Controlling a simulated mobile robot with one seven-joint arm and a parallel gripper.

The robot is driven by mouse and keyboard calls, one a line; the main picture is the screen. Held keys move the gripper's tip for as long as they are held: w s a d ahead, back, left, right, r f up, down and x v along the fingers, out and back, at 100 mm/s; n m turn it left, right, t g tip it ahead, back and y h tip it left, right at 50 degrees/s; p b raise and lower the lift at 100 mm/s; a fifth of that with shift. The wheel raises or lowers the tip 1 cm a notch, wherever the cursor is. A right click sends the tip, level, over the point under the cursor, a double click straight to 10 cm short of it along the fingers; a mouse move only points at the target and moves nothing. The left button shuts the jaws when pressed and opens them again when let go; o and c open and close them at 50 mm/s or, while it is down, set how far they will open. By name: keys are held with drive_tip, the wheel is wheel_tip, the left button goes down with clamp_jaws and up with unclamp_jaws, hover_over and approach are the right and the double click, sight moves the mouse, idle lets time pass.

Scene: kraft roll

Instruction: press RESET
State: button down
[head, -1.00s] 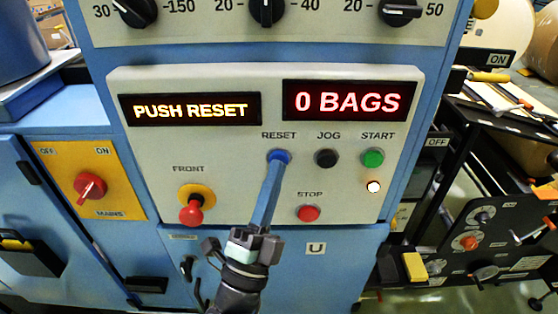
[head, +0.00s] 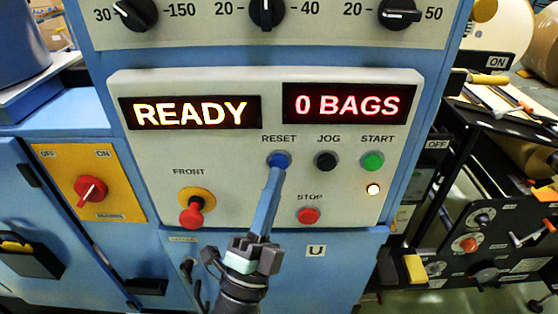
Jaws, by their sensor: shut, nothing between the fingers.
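The blue RESET button (head: 279,159) is on the pale control panel (head: 150,160), under its RESET label. My gripper (head: 277,172) is shut and empty, its long blue fingers pointing up at the button. The fingertips are just below the button and look slightly apart from it; the exact gap in depth is hard to tell. The left display (head: 190,112) reads READY in yellow letters. The right display (head: 349,103) reads 0 BAGS in red.
Close by are the black JOG button (head: 326,160), the green START button (head: 372,161), the red STOP button (head: 308,215) and a lit white lamp (head: 373,190). A red FRONT mushroom knob (head: 192,215) sticks out at left. A red MAINS switch (head: 91,190) is further left.

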drive_tip(key=shift+s, duration=0.15)
drive_tip(key=shift+s+p, duration=0.7)
drive_tip(key=shift+s, duration=1.8)
